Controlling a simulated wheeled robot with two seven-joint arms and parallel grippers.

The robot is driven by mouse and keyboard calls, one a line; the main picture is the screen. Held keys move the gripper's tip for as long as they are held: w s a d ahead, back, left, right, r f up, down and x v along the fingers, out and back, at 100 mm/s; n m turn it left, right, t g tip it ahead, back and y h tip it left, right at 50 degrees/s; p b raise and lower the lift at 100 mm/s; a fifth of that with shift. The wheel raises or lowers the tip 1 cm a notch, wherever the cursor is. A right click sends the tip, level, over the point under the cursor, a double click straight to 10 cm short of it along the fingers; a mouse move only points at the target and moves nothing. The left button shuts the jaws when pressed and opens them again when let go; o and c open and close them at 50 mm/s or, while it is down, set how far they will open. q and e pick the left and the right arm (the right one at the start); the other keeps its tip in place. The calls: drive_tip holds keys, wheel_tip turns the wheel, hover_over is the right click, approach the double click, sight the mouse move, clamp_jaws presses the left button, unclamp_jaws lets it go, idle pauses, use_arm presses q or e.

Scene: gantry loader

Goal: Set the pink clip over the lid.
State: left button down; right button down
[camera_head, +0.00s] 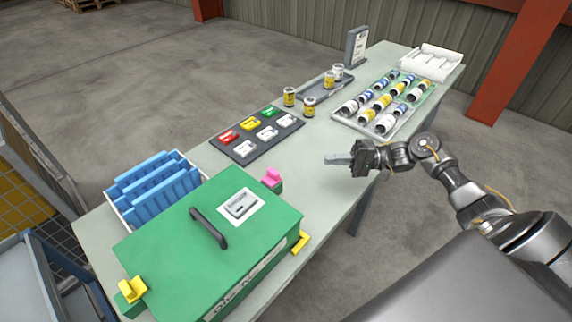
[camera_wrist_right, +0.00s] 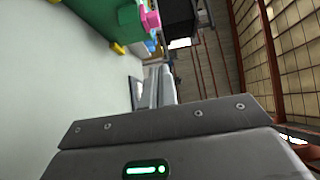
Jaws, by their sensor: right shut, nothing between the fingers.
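The pink clip (camera_head: 271,177) sits on a small green block at the far right corner of the green box; it also shows at the top of the right wrist view (camera_wrist_right: 151,18). The green lid (camera_head: 170,250) with a dark handle (camera_head: 208,228) covers the box, and no part of the pink clip visibly lies over it. A yellow clip (camera_head: 132,289) is at the near left corner and another yellow clip (camera_head: 299,242) is at the right side. My right gripper (camera_head: 338,159) is shut and empty, right of the pink clip and apart from it. My left gripper is not in view.
A dark tray of coloured pieces (camera_head: 243,151) lies behind the box. Jars (camera_head: 309,106) and a rack of bottles (camera_head: 366,128) stand farther back. A white bin with blue dividers (camera_head: 118,207) is at the left. The table between box and gripper is clear.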

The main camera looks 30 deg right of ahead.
drive_tip(key=shift+w, duration=0.1)
drive_tip(key=p, duration=0.5)
approach(272, 169)
drive_tip(key=w+a, duration=0.3)
drive_tip(key=w, duration=0.1)
drive_tip(key=shift+s+a+f, duration=0.35)
drive_tip(key=shift+s+a, duration=0.1)
drive_tip(key=shift+a, duration=0.25)
drive_tip(key=shift+a+f, duration=0.1)
drive_tip(key=shift+a, duration=0.05)
